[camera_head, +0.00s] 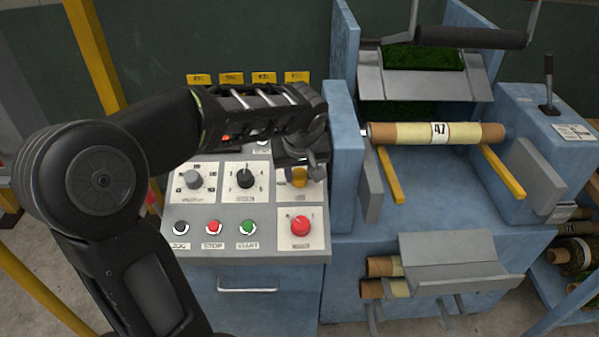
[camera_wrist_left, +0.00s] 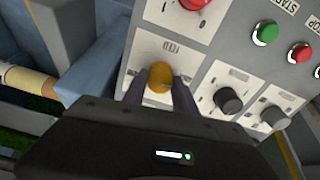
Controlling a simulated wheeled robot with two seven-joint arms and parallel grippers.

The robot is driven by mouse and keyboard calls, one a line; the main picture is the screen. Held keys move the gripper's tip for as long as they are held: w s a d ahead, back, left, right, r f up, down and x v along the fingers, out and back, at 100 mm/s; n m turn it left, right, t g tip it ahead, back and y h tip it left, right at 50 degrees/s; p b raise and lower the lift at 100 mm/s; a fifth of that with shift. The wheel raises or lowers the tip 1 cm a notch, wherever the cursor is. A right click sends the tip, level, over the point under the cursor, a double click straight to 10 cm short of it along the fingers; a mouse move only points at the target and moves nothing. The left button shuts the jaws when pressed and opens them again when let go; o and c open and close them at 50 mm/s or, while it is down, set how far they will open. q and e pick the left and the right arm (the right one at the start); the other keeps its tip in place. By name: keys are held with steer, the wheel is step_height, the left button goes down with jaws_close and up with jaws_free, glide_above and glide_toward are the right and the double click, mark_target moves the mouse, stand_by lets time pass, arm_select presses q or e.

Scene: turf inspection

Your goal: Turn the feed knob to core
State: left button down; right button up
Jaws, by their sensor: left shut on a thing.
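The feed knob (camera_head: 300,177) is yellow and sits on a white plate at the right of the control panel. It also shows in the left wrist view (camera_wrist_left: 160,76), below a label that reads FEED. My left gripper (camera_head: 298,172) reaches over the panel from the left and is shut on the feed knob. In the left wrist view its dark fingers (camera_wrist_left: 160,88) stand on either side of the knob. The gripper hides the upper part of the knob's plate, so I cannot read the setting or the core mark. My right gripper is not in view.
A black knob (camera_head: 245,178) and a grey knob (camera_head: 193,180) sit left of the feed knob. A red knob (camera_head: 300,225), a green button (camera_head: 247,228) and a red button (camera_head: 213,227) lie below. A blue machine wall stands close right, beside a roll (camera_head: 410,133) labelled 47.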

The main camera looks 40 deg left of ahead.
arm_select(q)
steer(key=m, duration=0.4)
steer(key=shift+b, duration=0.4)
steer(key=m, duration=0.4)
steer(key=shift+m, duration=0.3)
steer(key=m, duration=0.3)
steer(key=shift+m+h, duration=0.3)
steer(key=m, duration=0.4)
steer(key=shift+r+m+p, duration=0.1)
steer(key=shift+m+p, duration=0.2)
steer(key=shift+p, duration=0.1)
steer(key=m+p, duration=0.1)
steer(key=m, duration=0.3)
steer(key=m+p, duration=0.1)
steer(key=m, duration=0.3)
steer(key=m+p, duration=0.2)
steer(key=m, duration=0.2)
steer(key=shift+m+g, duration=0.3)
steer(key=shift+m+p, duration=0.75)
steer(key=shift+m, duration=0.95)
